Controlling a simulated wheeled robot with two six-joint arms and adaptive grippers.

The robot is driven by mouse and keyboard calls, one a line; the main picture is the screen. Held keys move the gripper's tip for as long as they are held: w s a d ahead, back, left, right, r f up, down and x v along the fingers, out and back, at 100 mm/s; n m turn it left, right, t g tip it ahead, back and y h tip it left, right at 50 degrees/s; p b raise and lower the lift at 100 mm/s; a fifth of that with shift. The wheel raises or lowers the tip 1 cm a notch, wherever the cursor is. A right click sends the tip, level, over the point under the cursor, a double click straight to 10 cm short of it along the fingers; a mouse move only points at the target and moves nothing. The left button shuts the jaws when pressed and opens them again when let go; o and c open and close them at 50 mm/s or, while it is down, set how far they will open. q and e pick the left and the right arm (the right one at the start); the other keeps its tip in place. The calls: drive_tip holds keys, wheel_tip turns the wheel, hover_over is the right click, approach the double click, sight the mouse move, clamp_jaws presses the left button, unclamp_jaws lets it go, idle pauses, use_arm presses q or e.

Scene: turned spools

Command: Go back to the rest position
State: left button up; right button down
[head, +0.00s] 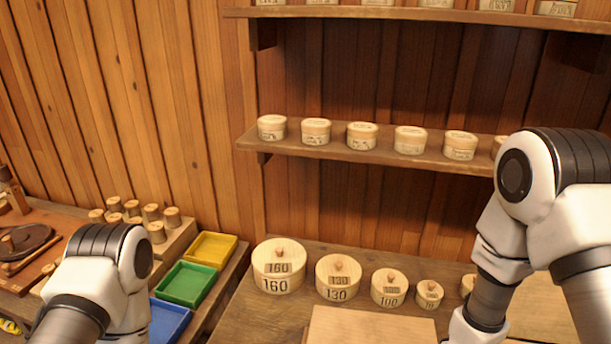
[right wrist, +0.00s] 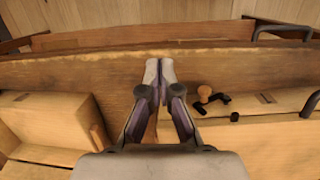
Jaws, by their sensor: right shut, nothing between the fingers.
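My right gripper (right wrist: 160,72) shows in the right wrist view with its two fingers together and nothing between them. It hangs over a wooden surface (right wrist: 100,70) and touches nothing that I can make out. In the head view my right arm comes in from the right, and its gripper is below the picture. My left arm shows at the lower left of the head view, and its gripper is out of the picture. Round lidded wooden boxes stand in a row on the bench, among them one marked 160 (head: 278,268) and one marked 130 (head: 338,280).
A yellow tray (head: 233,247), a green tray (head: 208,284) and a blue tray (head: 163,325) lie beside my left arm. Several wooden spools (head: 156,232) stand behind it. A wall shelf (head: 243,143) with small round boxes is at the back. Small dark pieces (right wrist: 224,98) lie right of my right gripper.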

drive_tip(key=s+a+f+g+y+b, duration=0.15)
drive_tip(key=s+f+b, duration=0.35)
drive_tip(key=s+f, duration=1)
use_arm(q)
wheel_tip(320, 180, down, 6)
drive_tip(key=shift+w+r+p, duration=0.15)
drive_tip(key=shift+r+p, duration=0.05)
drive_tip(key=shift+p, duration=0.3)
use_arm(e)
drive_tip(key=w+d+n+t+h, duration=0.1)
drive_tip(key=w+n+t, duration=0.2)
drive_tip(key=w, duration=0.3)
drive_tip(key=shift+f, duration=0.45)
drive_tip(key=shift+t, duration=0.25)
use_arm(q)
drive_tip(key=shift+w, duration=0.1)
use_arm(e)
drive_tip(key=shift+s+d, duration=0.1)
drive_tip(key=shift+s, duration=0.05)
